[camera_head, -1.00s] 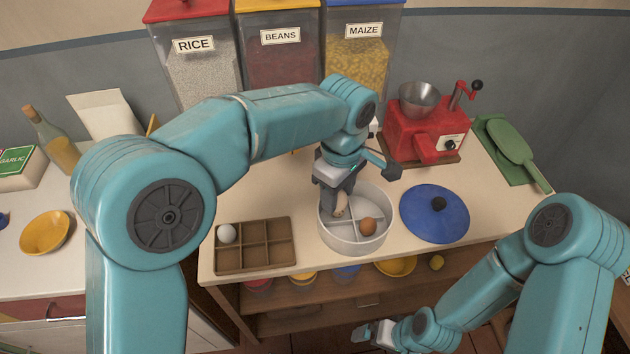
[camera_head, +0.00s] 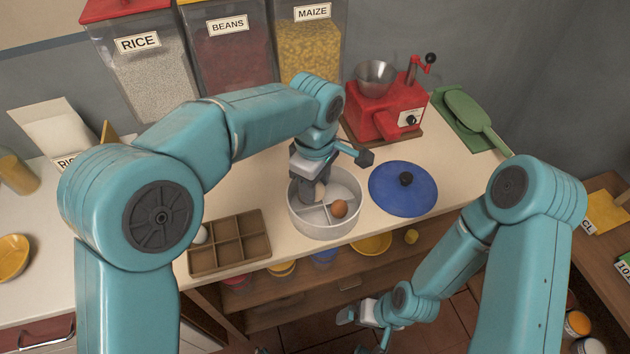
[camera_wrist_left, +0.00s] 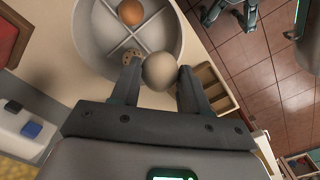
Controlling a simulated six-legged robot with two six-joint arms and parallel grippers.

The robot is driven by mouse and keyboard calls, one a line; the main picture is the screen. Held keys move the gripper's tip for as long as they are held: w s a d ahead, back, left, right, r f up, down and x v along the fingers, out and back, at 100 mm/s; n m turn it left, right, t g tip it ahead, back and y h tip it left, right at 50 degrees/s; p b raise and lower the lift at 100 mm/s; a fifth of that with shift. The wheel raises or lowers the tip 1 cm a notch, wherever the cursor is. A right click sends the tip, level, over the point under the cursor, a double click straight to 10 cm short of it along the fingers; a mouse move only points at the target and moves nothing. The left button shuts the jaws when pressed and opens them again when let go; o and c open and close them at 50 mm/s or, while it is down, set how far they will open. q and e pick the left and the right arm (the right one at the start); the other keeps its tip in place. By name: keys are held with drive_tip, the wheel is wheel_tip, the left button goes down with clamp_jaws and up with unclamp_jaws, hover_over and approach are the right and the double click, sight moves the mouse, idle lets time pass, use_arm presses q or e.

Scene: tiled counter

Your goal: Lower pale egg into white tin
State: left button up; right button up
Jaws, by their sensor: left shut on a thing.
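My left gripper (camera_head: 314,190) is shut on the pale egg (camera_wrist_left: 159,71), which also shows between the fingers in the head view (camera_head: 320,191). It is held at the round white tin (camera_head: 324,228), over its left part; I cannot tell whether it touches the tin's floor. A cross-shaped divider splits the tin (camera_wrist_left: 98,62) into compartments. A brown egg (camera_head: 339,208) lies in the front right compartment. A speckled egg (camera_wrist_left: 132,57) shows partly behind a fingertip in the wrist view. My right gripper (camera_head: 366,325) is low in front of the counter, empty, with its fingers apart.
A brown compartment tray (camera_head: 230,241) stands left of the tin, with a white egg (camera_head: 201,235) partly hidden by my left arm. A blue lid (camera_head: 402,191) lies right of the tin. A red grinder (camera_head: 385,110) and grain bins (camera_head: 235,55) stand behind.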

use_arm(q)
drive_tip(key=shift+f, duration=0.1)
wheel_tip(320, 180, down, 6)
drive_tip(key=b, duration=0.4)
drive_tip(key=shift+f+b, duration=0.2)
drive_tip(key=shift+b, duration=0.15)
idle(0.4)
drive_tip(key=shift+f+b, duration=1.25)
drive_tip(key=shift+f, duration=0.4)
idle(1.0)
drive_tip(key=o, duration=0.7)
drive_tip(key=shift+o, duration=0.2)
wheel_tip(320, 180, up, 16)
drive_tip(key=shift+r+p, duration=0.2)
drive_tip(key=shift+p, duration=1.05)
